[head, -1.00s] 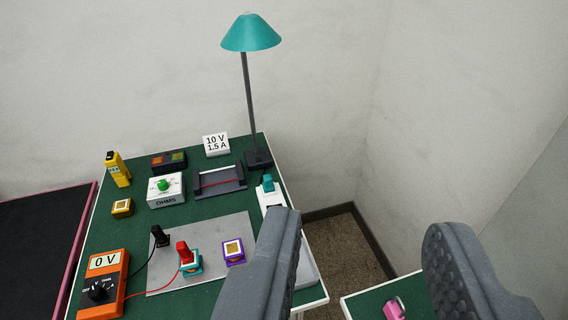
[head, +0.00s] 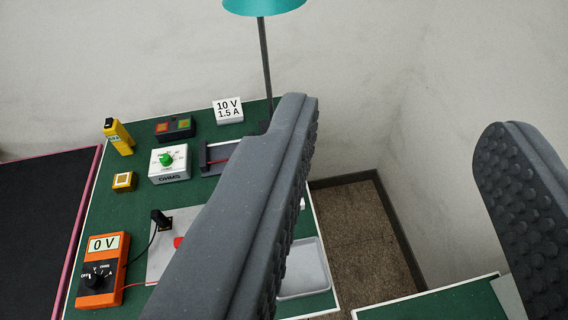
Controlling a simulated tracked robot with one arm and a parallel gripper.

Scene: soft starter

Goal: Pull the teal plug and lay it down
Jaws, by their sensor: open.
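The teal plug does not show now; the left finger of my gripper (head: 396,125) covers the part of the green table (head: 135,185) where a teal piece stood on a white block. Only a small white edge (head: 302,204) shows right of that finger. My gripper is open and empty, its two dark grey fingers wide apart, with wall and floor showing between them.
A grey tray (head: 304,272) lies at the table's right edge. Left are an orange meter (head: 100,270) reading 0 V, a white OHMS box (head: 170,163) and a yellow tester (head: 119,137). A lamp (head: 265,60) stands behind. Another green table (head: 432,298) lies beyond a floor gap.

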